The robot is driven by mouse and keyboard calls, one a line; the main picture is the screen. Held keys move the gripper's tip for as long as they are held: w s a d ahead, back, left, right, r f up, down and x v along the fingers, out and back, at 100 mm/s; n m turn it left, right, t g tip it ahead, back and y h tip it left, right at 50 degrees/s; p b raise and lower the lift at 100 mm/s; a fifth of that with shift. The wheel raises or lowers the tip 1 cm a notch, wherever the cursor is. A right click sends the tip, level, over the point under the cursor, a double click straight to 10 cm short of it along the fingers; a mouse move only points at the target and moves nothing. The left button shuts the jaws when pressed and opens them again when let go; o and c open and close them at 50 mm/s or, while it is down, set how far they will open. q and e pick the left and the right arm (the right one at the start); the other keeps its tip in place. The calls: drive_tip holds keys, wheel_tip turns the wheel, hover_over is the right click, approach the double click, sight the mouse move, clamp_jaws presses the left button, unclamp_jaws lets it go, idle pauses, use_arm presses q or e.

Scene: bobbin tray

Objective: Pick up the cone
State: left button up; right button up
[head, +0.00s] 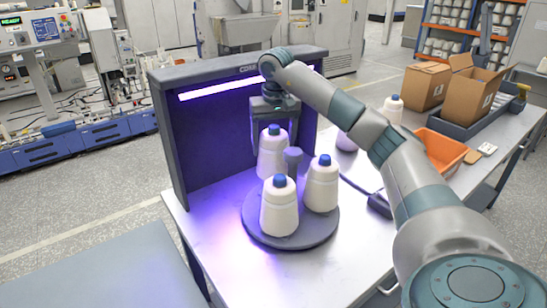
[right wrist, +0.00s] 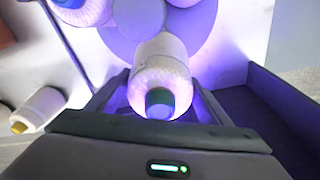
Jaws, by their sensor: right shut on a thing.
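Three white yarn cones with blue tips stand around a dark round turntable (head: 246,222): a front cone (head: 279,210), a right cone (head: 322,188) and a back cone (head: 271,158). My right gripper (head: 272,138) reaches down from above with its fingers on both sides of the back cone, shut on it. In the right wrist view the held cone (right wrist: 161,72) sits between the fingers (right wrist: 158,98), tip toward the camera. I cannot tell whether its base touches the turntable. My left gripper is not in view.
A dark lit booth panel (head: 212,135) stands close behind and left of the turntable. A short post (head: 293,158) rises at its middle. Farther right on the table are another cone (head: 393,104), an orange bin (head: 441,150) and cardboard boxes (head: 473,88). The front tabletop is clear.

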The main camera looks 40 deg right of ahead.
sight(273, 124)
wheel_tip(273, 124, up, 8)
drive_tip(key=shift+w+f, duration=0.1)
drive_tip(key=shift+f, duration=0.1)
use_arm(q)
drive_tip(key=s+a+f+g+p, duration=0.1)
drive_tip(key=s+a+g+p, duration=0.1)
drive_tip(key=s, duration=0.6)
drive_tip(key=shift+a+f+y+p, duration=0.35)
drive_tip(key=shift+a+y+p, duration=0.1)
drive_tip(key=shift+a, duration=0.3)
use_arm(e)
wheel_tip(273, 124, up, 15)
drive_tip(key=shift+f, duration=0.15)
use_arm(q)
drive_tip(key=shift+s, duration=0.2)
